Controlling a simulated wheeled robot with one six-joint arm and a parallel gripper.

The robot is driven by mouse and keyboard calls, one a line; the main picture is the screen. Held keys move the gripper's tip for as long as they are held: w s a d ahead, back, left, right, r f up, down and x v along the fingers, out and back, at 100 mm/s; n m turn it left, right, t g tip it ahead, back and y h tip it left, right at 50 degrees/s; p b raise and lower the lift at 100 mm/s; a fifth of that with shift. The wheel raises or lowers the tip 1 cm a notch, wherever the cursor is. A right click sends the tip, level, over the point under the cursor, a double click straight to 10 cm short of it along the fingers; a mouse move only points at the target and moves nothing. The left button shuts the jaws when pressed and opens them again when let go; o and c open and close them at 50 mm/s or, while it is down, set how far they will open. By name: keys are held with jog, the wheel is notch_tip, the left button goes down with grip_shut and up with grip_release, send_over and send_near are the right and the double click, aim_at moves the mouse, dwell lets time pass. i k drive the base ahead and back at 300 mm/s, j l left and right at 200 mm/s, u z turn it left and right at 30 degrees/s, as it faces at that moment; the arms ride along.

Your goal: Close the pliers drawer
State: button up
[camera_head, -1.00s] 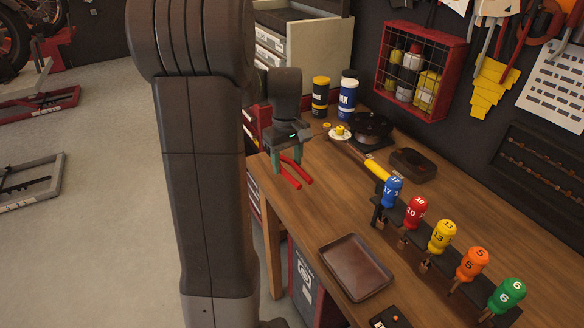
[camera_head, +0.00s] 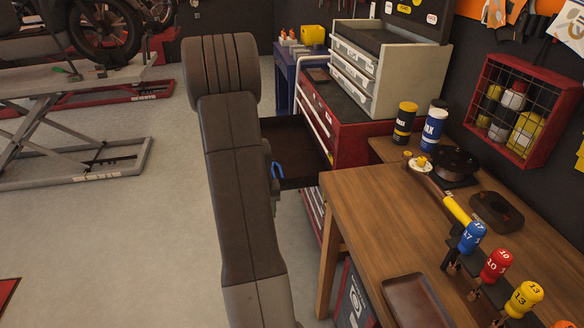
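The red tool chest (camera_head: 352,143) stands beyond the wooden workbench. One of its drawers (camera_head: 300,146) is pulled out toward the left, and its dark inside shows. A blue curved handle (camera_head: 277,171), perhaps of pliers, shows at the drawer's near left part, right beside my arm. My arm stands in front of the drawer and hides its left end. My gripper (camera_head: 274,190) is almost wholly hidden behind my arm; only a small greenish sliver shows at the arm's right edge. I cannot tell whether it touches the drawer or holds anything. No red-handled pliers show now.
The workbench (camera_head: 375,215) carries a tray (camera_head: 418,300), coloured-handled tools (camera_head: 495,265), and black and blue containers (camera_head: 433,125). A grey cabinet (camera_head: 395,75) sits on the chest. A motorcycle lift (camera_head: 70,120) stands at the left.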

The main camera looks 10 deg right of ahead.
aim_at(287, 158)
jog(key=i+j, duration=0.2)
jog(key=i, duration=0.15)
jog(key=i+j, duration=0.15)
jog(key=i, duration=0.25)
jog(key=i+j, duration=0.2)
jog(key=i, duration=0.15)
